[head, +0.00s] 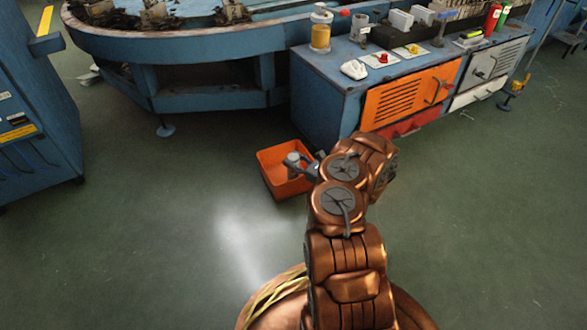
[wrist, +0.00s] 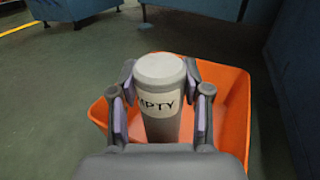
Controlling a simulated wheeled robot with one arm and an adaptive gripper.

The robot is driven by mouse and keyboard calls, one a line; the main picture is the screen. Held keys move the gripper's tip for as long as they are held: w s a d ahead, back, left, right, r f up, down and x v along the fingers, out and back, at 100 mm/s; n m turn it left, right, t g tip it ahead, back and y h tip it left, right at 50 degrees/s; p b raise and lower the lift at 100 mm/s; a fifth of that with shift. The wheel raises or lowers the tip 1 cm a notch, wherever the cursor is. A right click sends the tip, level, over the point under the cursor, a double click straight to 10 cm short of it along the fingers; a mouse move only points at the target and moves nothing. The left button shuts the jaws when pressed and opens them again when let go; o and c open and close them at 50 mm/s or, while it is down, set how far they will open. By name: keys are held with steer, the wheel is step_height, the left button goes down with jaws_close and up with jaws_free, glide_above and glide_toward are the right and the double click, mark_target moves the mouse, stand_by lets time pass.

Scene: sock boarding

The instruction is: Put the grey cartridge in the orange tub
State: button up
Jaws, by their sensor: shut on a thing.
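The orange tub (head: 277,178) stands on the green floor beside the blue workbench. My gripper (wrist: 160,100) is shut on the grey cartridge (wrist: 161,72), a cylinder with a pale label of which "MPTY" or similar shows. The cartridge is upright between the two fingers. In the head view the cartridge (head: 292,160) is over the tub, near its middle. In the wrist view the tub (wrist: 235,110) surrounds the cartridge on both sides. The lower end of the cartridge is hidden, so I cannot tell whether it touches the tub floor.
The blue workbench (head: 325,95) with an orange vented door (head: 412,95) stands close behind and right of the tub. A large blue round-edged table (head: 190,45) is at the back. A blue cabinet (head: 35,110) stands at left. The floor left of the tub is clear.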

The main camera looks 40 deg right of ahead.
steer(key=shift+f+b, duration=0.55)
steer(key=shift+f, duration=1.15)
steer(key=shift+f, duration=0.15)
steer(key=o, duration=1.1)
steer(key=shift+o, duration=0.2)
